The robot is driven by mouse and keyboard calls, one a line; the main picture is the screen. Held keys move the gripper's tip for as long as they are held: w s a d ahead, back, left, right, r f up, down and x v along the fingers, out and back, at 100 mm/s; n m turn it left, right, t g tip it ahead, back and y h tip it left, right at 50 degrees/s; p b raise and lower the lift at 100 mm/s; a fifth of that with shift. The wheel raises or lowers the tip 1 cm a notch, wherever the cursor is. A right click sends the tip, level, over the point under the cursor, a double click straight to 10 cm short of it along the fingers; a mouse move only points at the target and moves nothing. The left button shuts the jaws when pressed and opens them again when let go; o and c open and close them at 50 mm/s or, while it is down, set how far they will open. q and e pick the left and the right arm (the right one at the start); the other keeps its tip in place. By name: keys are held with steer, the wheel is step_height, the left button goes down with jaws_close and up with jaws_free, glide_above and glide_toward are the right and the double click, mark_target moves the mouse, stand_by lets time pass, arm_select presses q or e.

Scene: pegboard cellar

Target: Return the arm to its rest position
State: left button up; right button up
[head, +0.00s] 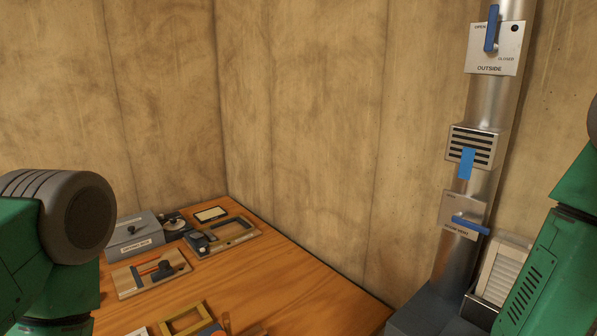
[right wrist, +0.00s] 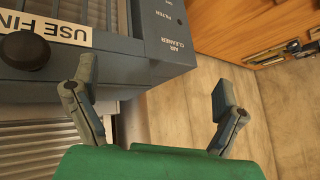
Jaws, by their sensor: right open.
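My right gripper (right wrist: 153,82) shows in the right wrist view with its two grey fingers spread apart and nothing between them. Its left finger overlaps the edge of a dark grey air cleaner (right wrist: 110,48) in the picture; I cannot tell whether they touch. My green right arm (head: 545,270) comes in at the right edge of the head view, with its gripper outside that view. My green left arm (head: 30,235) is at the left edge of the head view, and its gripper is not seen.
A wooden bench (head: 300,295) holds a grey box (head: 135,237), a tool board (head: 150,274) and several framed items. A metal duct (head: 484,200) carries an OUTSIDE lever plate (head: 494,58), a slotted vent (head: 470,143) with a blue tab and a lower blue-lever plate (head: 458,213). A white filter (head: 503,270) stands beside it.

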steer(key=s+d+f+n+g, duration=0.1)
steer(key=s+f+n+g, duration=0.15)
steer(key=s+f, duration=0.45)
steer(key=s+d+f+n+g+b, duration=0.1)
steer(key=s+f+g, duration=0.15)
steer(key=s, duration=0.95)
steer(key=s+d+f+n+g, duration=0.1)
steer(key=s+f+n+g, duration=0.2)
steer(key=s, duration=0.6)
step_height(320, 180, down, 18)
steer(key=w+a+b, duration=0.1)
steer(key=w+b, duration=0.1)
steer(key=b, duration=1.6)
steer(key=shift+w+a+f+t+y, duration=0.15)
steer(key=shift+w+f+t+y, duration=0.05)
steer(key=shift+w+t+y, duration=0.15)
steer(key=shift+w, duration=0.1)
